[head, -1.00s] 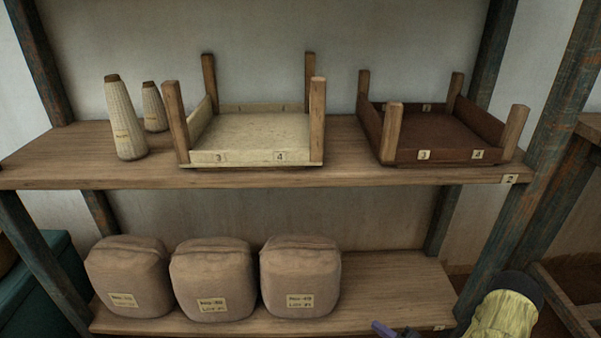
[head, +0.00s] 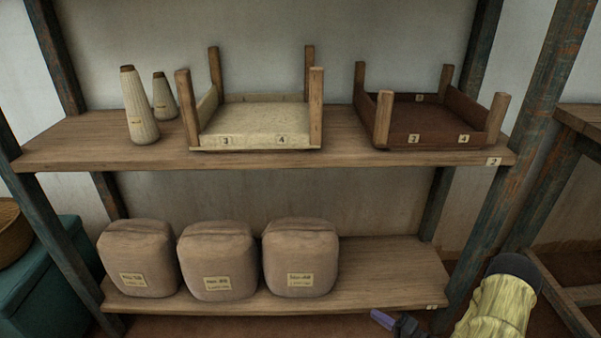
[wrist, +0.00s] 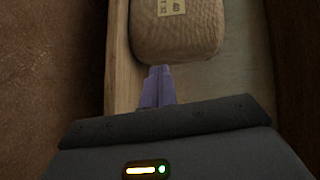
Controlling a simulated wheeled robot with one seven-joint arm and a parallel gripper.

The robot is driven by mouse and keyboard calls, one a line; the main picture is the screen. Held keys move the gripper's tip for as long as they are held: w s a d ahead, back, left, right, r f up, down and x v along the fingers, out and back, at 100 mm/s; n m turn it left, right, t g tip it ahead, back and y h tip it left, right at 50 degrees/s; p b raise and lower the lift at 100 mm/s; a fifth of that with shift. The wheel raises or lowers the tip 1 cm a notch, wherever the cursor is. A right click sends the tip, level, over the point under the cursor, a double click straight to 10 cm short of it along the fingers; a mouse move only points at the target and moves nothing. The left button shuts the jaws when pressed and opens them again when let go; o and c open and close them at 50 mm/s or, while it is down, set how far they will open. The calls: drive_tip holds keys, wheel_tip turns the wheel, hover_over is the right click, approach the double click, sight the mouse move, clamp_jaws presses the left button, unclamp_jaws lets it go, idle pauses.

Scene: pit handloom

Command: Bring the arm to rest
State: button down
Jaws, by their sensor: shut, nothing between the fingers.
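My gripper (head: 382,318) shows at the bottom edge of the head view, to the right of the lower shelf's front, with my yellow-sleeved arm behind it. In the wrist view my gripper (wrist: 159,72) has its purple fingers together, shut and empty. A brown labelled sack (wrist: 178,35) lies beyond the fingertips in that view, on a wooden board. The fingertips overlap its near edge in the picture, but the head view shows my gripper apart from the sacks.
Three sacks (head: 218,262) sit on the lower shelf (head: 390,265), whose right part is bare. The upper shelf (head: 100,140) holds two cones (head: 140,115), a cream tray (head: 255,127) and a dark brown tray (head: 425,120). A post (head: 500,190) stands at right. A teal box (head: 50,285) is at left.

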drive_tip(key=w+d+r+n+g+h+p, duration=0.1)
drive_tip(key=w+r+n+g+h+p, duration=0.15)
drive_tip(key=r+h, duration=0.45)
drive_tip(key=w+r+n+g+h+p, duration=0.2)
drive_tip(key=w+r+n+h+p, duration=0.1)
drive_tip(key=r, duration=0.8)
drive_tip(key=s+a+r+n+g+h+p, duration=0.1)
drive_tip(key=s+a+r+g+p, duration=0.2)
drive_tip(key=s+r, duration=0.65)
drive_tip(key=s+a+r+n+g+h+p, duration=0.1)
drive_tip(key=s+a+r+g+p, duration=0.1)
drive_tip(key=s+a+r, duration=0.55)
drive_tip(key=w+d+p+v, duration=0.1)
drive_tip(key=w+p+v, duration=0.1)
drive_tip(key=p+v, duration=1.6)
drive_tip(key=w+d+r+p+v, duration=0.1)
drive_tip(key=w+p+v, duration=0.2)
drive_tip(key=p+v, duration=1.6)
drive_tip(key=shift+d+r, duration=0.25)
drive_tip(key=shift+d, duration=0.05)
drive_tip(key=shift+s, duration=0.1)
